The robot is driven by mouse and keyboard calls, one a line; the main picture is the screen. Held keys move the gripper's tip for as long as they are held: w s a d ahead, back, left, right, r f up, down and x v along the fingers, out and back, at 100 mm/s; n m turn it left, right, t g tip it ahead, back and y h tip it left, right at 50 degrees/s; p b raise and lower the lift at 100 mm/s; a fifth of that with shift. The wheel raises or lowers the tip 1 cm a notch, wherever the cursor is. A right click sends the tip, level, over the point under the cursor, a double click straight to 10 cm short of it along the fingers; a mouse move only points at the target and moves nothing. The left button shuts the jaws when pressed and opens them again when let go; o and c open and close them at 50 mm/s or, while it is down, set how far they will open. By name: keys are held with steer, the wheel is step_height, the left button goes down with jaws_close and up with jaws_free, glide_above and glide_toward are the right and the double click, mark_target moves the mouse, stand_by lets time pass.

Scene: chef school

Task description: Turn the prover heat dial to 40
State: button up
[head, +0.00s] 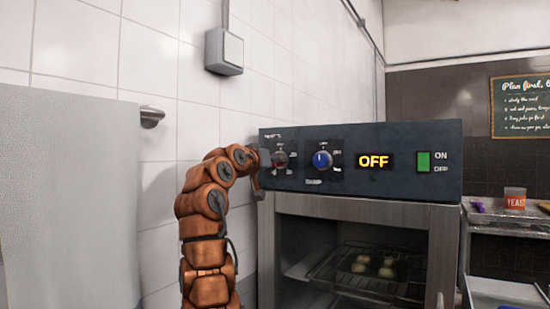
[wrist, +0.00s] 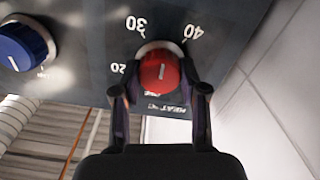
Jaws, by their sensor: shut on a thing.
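The red heat dial (wrist: 160,74) fills the middle of the wrist view, with 20, 30 and 40 printed around it on the dark panel. My gripper (wrist: 161,88) is shut on the dial, one finger on each side. A white mark on the dial's face runs upright in that view, toward the gap between 30 and 40; the exact reading is unclear. In the head view the red dial (head: 279,160) is at the left end of the prover's panel (head: 395,183), and my gripper (head: 258,187) reaches there from the left.
A blue dial (head: 322,160) is right of the red one; it also shows in the wrist view (wrist: 22,44). A display (head: 374,161) reads OFF beside a green switch (head: 424,162). Dough pieces sit on a rack (head: 345,278) below. The tiled wall (head: 158,245) is close on the left.

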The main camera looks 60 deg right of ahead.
steer(key=shift+m+p, duration=2.1)
steer(key=shift+m, duration=1.1)
steer(key=o, duration=1.1)
steer(key=shift+o, duration=0.2)
